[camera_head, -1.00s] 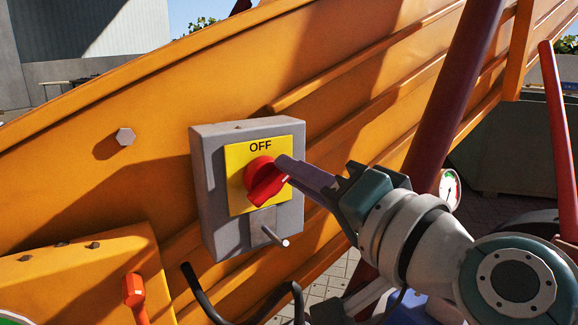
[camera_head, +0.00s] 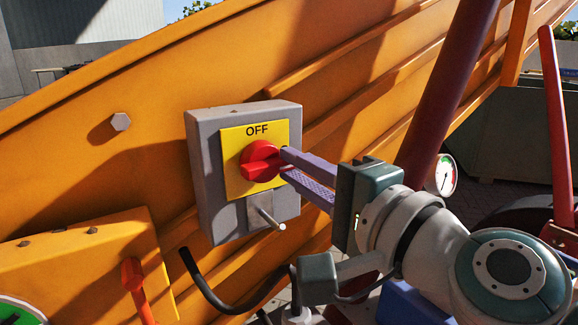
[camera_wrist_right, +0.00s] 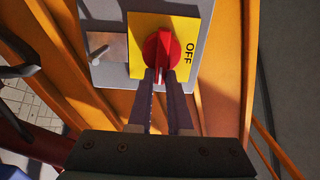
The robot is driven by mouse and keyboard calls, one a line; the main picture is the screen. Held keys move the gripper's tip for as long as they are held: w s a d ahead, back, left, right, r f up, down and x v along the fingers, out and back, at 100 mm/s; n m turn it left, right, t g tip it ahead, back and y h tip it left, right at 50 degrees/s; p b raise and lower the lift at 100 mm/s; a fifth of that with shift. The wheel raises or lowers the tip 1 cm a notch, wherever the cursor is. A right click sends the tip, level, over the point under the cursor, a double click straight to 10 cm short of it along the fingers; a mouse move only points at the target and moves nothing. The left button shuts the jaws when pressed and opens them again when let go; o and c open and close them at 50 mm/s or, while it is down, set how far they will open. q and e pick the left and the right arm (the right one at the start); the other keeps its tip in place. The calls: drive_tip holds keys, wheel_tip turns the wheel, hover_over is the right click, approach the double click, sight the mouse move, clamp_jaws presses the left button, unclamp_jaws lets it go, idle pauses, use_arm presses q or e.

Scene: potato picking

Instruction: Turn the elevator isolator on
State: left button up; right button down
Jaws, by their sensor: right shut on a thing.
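The isolator is a grey box (camera_head: 213,175) fixed to the orange sloping panel, with a yellow plate (camera_head: 235,185) marked OFF. A red rotary knob (camera_head: 256,170) sits on the plate, and its raised handle lies about level in the head view. My right gripper (camera_head: 284,164) reaches in from the right and is shut on the handle's near end. In the right wrist view, the two fingers (camera_wrist_right: 159,78) sit on either side of the end of the red knob (camera_wrist_right: 152,48). My left gripper is not in view.
A small metal peg (camera_head: 272,220) sticks out below the yellow plate. A dark red post (camera_head: 447,100) and a round gauge (camera_head: 441,175) are to the right.

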idle(0.3)
drive_tip(key=c, duration=0.8)
unclamp_jaws()
drive_tip(key=shift+c, duration=0.2)
drive_tip(key=v, duration=1)
